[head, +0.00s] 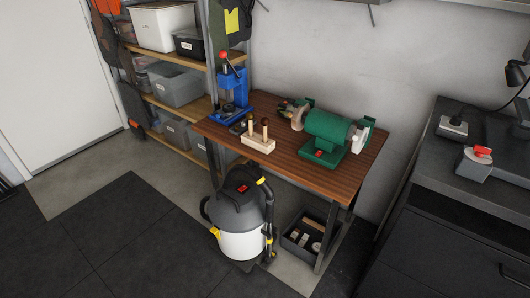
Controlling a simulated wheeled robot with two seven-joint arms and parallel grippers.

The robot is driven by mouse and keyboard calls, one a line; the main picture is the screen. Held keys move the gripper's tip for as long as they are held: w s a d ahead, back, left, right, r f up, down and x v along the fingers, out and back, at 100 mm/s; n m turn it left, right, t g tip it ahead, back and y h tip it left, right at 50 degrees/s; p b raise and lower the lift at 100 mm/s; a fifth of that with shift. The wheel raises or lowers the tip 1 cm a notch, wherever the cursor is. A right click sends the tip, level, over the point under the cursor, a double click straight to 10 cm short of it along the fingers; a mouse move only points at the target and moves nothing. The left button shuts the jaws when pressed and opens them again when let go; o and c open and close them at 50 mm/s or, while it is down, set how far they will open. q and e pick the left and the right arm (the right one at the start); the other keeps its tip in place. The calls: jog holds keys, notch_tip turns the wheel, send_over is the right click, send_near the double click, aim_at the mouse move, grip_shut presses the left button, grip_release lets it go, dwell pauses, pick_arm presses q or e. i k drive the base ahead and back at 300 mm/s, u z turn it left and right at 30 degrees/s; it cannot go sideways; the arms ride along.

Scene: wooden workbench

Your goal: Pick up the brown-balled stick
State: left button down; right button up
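A small pale wooden block (257,145) sits near the front left of the wooden workbench (334,176). Two short pale sticks stand upright in it, a left stick (251,127) and a right stick (265,131). Each seems to have a dark brownish ball on top; they are too small to tell the colours apart surely. Neither of my grippers is in the head view.
A blue press (233,90) with a red knob stands behind the block, and a green bench grinder (327,127) to its right. A vacuum cleaner (241,222) stands on the floor before the bench. Open dark floor (120,240) lies left; a dark cabinet (440,235) stands right.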

aim_at(264, 121)
jog(key=u, duration=1.3)
jog(key=i, duration=1.55)
jog(key=z, duration=1.05)
jog(key=i, duration=0.7)
jog(key=z, duration=0.6)
